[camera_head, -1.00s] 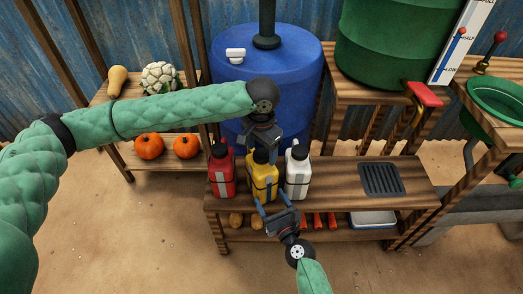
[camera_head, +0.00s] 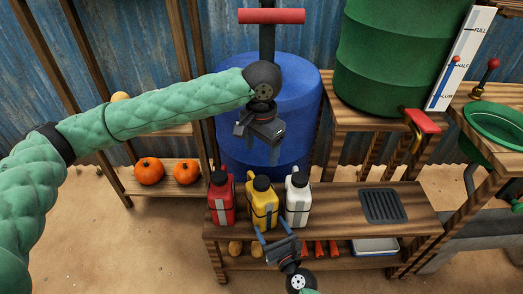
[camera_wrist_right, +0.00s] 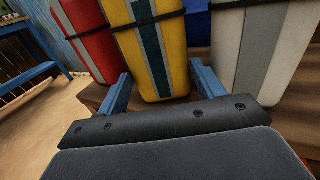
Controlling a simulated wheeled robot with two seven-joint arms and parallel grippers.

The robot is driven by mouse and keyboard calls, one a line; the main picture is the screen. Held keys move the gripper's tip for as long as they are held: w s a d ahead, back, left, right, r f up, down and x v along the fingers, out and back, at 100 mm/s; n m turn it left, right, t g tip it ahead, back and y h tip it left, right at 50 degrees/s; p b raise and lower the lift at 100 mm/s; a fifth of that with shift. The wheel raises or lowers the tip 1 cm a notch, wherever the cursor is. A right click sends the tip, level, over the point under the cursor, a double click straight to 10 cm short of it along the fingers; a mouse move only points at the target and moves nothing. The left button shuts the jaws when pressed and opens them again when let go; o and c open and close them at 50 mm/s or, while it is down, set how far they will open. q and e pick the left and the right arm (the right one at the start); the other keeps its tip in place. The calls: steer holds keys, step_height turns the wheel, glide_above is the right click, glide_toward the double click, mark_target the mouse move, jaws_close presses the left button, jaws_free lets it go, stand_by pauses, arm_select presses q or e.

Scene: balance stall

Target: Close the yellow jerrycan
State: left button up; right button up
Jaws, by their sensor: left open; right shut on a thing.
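The yellow jerrycan (camera_head: 263,212) stands upright on the wooden bench between a red jerrycan (camera_head: 221,205) and a white jerrycan (camera_head: 298,205). A black cap (camera_head: 261,183) sits on its top; how tightly it is seated cannot be told. My left gripper (camera_head: 261,150) is open and empty above the cap, apart from it, fingers pointing down. My right gripper (camera_head: 275,232) is shut on the yellow jerrycan low at its front. In the right wrist view its blue fingers are on either side of the yellow jerrycan (camera_wrist_right: 150,50), whose top is out of frame.
The blue barrel (camera_head: 290,85) stands behind the bench, with a red-handled lever (camera_head: 271,16) above. A dark grate (camera_head: 384,206) lies on the bench's right part (camera_head: 340,205). Pumpkins (camera_head: 150,170) are on a left shelf. A green barrel (camera_head: 385,55) stands at back right.

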steer(key=o, duration=2)
steer(key=shift+c, duration=0.2)
steer(key=b+v, duration=0.1)
steer(key=v, duration=0.6)
steer(key=shift+s+d, duration=0.15)
steer(key=shift+s, duration=0.2)
